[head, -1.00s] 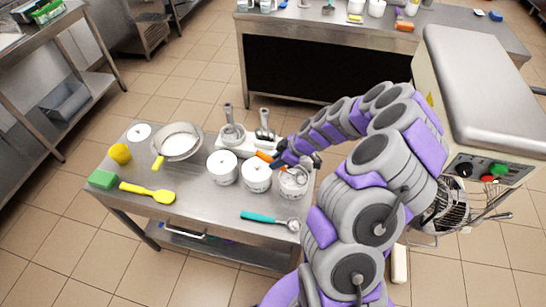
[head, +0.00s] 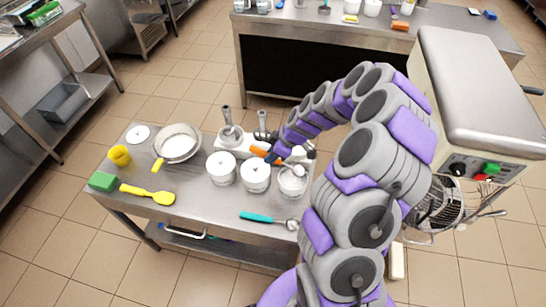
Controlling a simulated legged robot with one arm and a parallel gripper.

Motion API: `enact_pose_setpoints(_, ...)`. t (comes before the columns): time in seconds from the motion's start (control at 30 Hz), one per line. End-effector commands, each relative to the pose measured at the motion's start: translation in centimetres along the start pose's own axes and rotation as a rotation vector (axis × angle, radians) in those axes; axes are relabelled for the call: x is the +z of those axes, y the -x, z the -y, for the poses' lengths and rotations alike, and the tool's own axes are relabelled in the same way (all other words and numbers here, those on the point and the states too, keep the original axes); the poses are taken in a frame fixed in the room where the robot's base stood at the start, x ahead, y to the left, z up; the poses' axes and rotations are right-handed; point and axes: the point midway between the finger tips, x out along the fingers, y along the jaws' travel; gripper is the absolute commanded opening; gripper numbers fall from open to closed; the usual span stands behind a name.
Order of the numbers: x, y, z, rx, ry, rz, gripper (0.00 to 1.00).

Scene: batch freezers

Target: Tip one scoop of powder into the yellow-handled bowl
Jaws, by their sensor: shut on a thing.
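The yellow-handled bowl (head: 178,143) is a round metal bowl with pale contents, at the left-back of the steel table; its yellow handle points to the front left. My gripper (head: 276,156) is shut on an orange-handled scoop (head: 259,152) at the table's right side. The scoop's head appears to be just above the rightmost white tub (head: 293,186), which is open; a whitish patch shows there, too small to tell how full. The fingertips are partly hidden by my wrist.
A teal-handled scoop (head: 264,218), yellow spoon (head: 150,194), green sponge (head: 102,181) and yellow cup (head: 120,155) lie around the table.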

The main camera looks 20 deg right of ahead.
Motion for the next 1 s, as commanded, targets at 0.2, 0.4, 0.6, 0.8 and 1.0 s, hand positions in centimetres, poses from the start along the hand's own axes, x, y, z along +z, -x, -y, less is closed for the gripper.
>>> enact_pose_setpoints(0.2,-0.6,0.0,0.1,-0.006,0.003,0.082,0.0)
enact_pose_setpoints(0.4,-0.9,0.0,-0.1,-0.004,0.003,0.148,0.0)
enact_pose_setpoints(0.6,-1.3,-0.2,-0.1,-0.004,0.005,0.22,0.0)
enact_pose_setpoints(0.8,-1.8,-0.4,-0.1,-0.003,0.002,0.289,0.0)
enact_pose_setpoints(1.0,-2.1,-0.5,-0.1,-0.002,0.004,0.332,0.0)
